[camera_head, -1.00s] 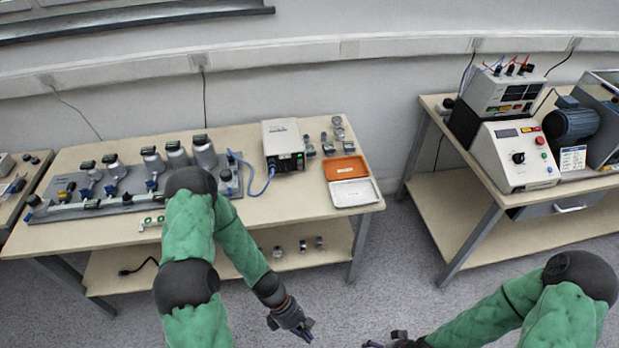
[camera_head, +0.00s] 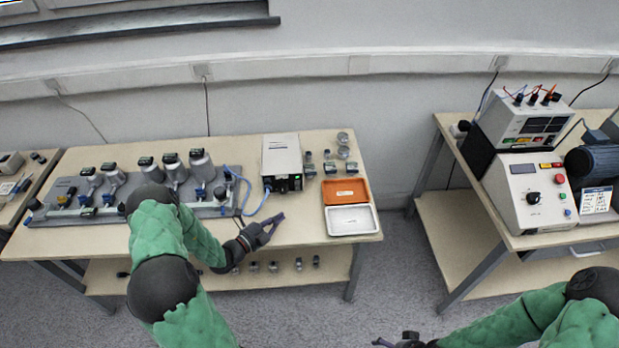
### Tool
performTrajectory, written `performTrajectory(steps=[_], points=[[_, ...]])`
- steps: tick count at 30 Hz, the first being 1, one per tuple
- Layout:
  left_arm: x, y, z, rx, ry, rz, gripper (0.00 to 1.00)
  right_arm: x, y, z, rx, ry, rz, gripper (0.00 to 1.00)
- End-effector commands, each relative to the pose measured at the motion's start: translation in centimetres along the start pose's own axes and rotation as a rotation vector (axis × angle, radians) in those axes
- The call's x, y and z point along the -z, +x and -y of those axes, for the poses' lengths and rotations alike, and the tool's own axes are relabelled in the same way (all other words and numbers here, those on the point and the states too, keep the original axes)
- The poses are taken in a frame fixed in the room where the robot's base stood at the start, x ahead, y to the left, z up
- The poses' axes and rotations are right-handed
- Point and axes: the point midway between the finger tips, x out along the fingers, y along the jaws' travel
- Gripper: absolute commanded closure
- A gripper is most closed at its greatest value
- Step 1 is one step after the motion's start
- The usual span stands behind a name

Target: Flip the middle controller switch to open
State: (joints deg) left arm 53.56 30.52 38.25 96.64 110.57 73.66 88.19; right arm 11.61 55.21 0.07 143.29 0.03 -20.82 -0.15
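A white controller box (camera_head: 281,155) with a dark front panel and a small green light stands at the back of the left table. Its switches are too small to make out. My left gripper (camera_head: 276,227) is over the front edge of that table, in front of the box and apart from it. Its two fingers are spread and nothing is between them. My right gripper (camera_head: 385,343) is low at the bottom edge of the view, partly cut off, away from both tables, and its fingers are unclear.
A grey board (camera_head: 65,192) with several gauges and blue-handled valves fills the table's left side. An orange tray (camera_head: 345,184) and a white tray (camera_head: 331,224) lie right of the box. A right-hand bench holds a control unit (camera_head: 515,172) and a motor. Floor separates the tables.

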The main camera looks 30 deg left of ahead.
Motion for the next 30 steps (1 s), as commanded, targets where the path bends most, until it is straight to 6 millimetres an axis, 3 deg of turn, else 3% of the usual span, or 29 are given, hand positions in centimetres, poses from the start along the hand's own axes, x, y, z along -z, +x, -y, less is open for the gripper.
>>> performTrajectory(steps=[4, 17, 23, 30], points=[[-1.2, -0.4, 0.5, 0.021, -0.021, 0.037, 1.00, -0.2, -0.1, 0.0, 0.000, 0.000, 0.005, 0.00], [-1.1, 0.2, 0.5, 0.021, -0.020, 0.035, 1.00, -0.2, 0.1, 0.0, 0.000, 0.000, 0.005, 0.00], [-1.1, 2.8, 0.4, 0.021, -0.020, 0.032, 1.00, -0.2, 0.8, -0.3, 0.000, 0.000, 0.005, 0.00], [-1.3, 7.3, 0.4, 0.022, -0.020, 0.032, 1.00, -0.1, 1.9, -0.7, 0.000, 0.000, 0.004, 0.00]])
